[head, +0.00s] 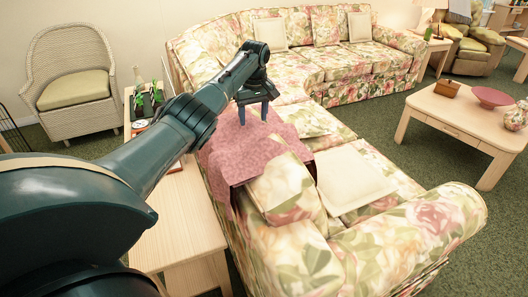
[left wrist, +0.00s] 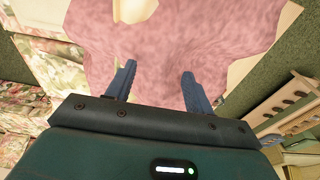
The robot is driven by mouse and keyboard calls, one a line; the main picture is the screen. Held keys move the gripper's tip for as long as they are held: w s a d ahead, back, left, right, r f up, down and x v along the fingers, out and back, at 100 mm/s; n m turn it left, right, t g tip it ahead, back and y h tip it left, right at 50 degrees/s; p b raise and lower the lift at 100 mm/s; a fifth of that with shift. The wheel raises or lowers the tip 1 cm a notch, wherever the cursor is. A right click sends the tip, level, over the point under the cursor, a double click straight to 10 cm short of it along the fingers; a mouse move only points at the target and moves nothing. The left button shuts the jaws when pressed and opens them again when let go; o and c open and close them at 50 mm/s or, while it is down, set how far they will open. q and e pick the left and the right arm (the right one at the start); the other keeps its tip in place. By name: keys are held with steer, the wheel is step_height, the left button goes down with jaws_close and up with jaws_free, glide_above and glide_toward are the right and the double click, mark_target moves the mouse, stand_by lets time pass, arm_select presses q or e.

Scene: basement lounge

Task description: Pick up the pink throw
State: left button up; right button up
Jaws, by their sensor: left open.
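The pink throw (head: 228,150) is draped over the back and seat of the floral sofa in the head view. It also fills the upper middle of the left wrist view (left wrist: 165,55). My left gripper (head: 254,115) is over the throw's upper part, with its fingers pointing down at it. In the left wrist view the two blue fingers of my left gripper (left wrist: 157,80) are apart, with pink cloth showing between and beyond them. I cannot tell whether the fingertips touch the cloth. My right gripper is in neither view.
The floral sofa (head: 380,225) bends around the corner, with cream cushions on it. A wooden side table (head: 180,215) stands behind it under my left arm. A low wooden table (head: 440,110) with a pink bowl (head: 491,97) is at right. A wicker chair (head: 70,80) stands at back left.

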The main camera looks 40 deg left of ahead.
mark_target(252, 125)
arm_select(q)
steer(key=f, duration=0.3)
steer(key=f+b, duration=0.1)
steer(key=f, duration=0.1)
steer(key=shift+a+f, duration=0.15)
steer(key=shift+a, duration=0.25)
jaws_close()
stand_by(0.4)
